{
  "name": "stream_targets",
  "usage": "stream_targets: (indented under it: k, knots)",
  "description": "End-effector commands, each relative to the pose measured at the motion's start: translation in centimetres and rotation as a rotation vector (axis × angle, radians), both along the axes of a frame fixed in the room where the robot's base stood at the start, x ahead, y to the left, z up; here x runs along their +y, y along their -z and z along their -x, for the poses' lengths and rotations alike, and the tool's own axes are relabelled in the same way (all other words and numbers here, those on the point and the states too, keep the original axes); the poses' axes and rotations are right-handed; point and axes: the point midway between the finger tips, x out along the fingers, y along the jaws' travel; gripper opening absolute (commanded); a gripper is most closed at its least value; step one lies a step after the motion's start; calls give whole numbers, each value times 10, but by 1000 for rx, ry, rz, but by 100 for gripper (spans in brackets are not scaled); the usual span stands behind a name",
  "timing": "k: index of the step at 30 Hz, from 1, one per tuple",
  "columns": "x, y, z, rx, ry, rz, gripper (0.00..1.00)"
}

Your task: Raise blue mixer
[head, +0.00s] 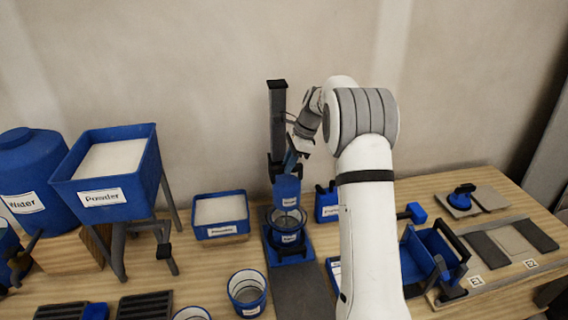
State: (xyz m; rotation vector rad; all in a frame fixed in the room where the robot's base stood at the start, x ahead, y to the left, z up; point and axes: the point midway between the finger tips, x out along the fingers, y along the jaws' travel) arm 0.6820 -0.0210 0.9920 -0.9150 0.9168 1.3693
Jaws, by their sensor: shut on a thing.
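The blue mixer (286,190) hangs on a dark upright column (277,115). Its blue head is directly above a clear-topped bucket (287,238) on a blue base (290,254). A grey whisk part seems to reach down into the bucket, but this is small. My gripper (294,158) is at the upper part of the mixer, beside the column, and is shut on it. The fingertips are partly hidden and the exact grip point is hard to see.
A powder hopper (62,182), a water tank (20,160) and a powder tray (221,232) stand to the left. An empty bucket (247,308) is in front. A blue tool holder (326,206) stands close right of the mixer. Tiles (512,240) lie at the right.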

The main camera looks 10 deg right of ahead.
Motion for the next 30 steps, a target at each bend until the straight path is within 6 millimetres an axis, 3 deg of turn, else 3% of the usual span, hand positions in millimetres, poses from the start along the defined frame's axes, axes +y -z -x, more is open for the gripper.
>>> stream_targets:
  k: [5,21,30]
  knots:
    - [0,-21,0,-1,0,0,0]
    - [0,-124,-1,-4,1,-1,0]
    - [0,-131,-2,-7,1,-2,0]
